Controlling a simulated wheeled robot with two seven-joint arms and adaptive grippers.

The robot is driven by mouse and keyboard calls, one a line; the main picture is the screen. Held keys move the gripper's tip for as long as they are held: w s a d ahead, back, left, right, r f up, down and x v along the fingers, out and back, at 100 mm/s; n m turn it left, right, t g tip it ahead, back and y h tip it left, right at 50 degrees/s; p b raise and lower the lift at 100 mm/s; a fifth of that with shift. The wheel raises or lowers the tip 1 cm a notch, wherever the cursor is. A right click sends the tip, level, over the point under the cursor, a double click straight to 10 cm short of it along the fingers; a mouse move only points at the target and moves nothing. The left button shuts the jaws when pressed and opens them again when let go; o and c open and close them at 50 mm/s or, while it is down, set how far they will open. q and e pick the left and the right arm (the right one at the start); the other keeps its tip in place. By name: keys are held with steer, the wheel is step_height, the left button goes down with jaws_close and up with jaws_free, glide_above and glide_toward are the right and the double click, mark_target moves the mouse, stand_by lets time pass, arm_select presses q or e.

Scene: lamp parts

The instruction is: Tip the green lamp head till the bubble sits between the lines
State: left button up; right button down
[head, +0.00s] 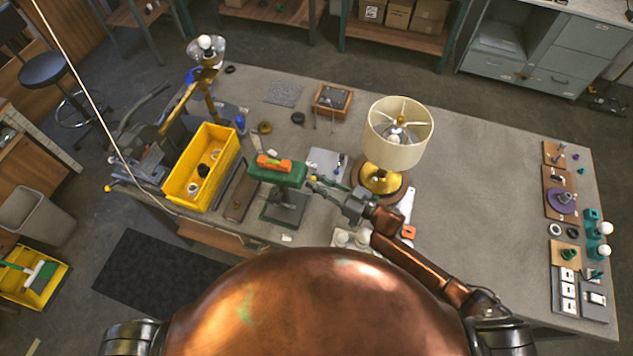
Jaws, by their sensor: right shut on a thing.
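The green lamp head (289,179) is at the top of a short stand with a dark green base (283,213), near the front edge of the workbench. An orange spirit level (273,164) lies along its top. The level's bubble and lines are too small to read. My right gripper (314,186) reaches in from the right and is shut on the right end of the lamp head; the exact contact is small in the picture. My left gripper is out of view.
A lamp with a cream shade (398,133) stands close behind my right arm. A yellow bin (202,167) stands left of the lamp head. Switches and bulbs (592,232) line the bench's right end. The bench (480,190) between is clear.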

steer(key=f+b, duration=0.1)
steer(key=b, duration=0.1)
steer(key=y+b, duration=0.1)
steer(key=b, duration=0.1)
steer(key=shift+s+d+f+t, duration=0.1)
steer(key=shift+d+f+t, duration=0.3)
steer(key=c, duration=1.7)
jaws_free()
steer(key=shift+c, duration=0.2)
steer(key=shift+s+d, duration=0.1)
steer(key=v, duration=1.2)
steer(key=shift+f, duration=0.15)
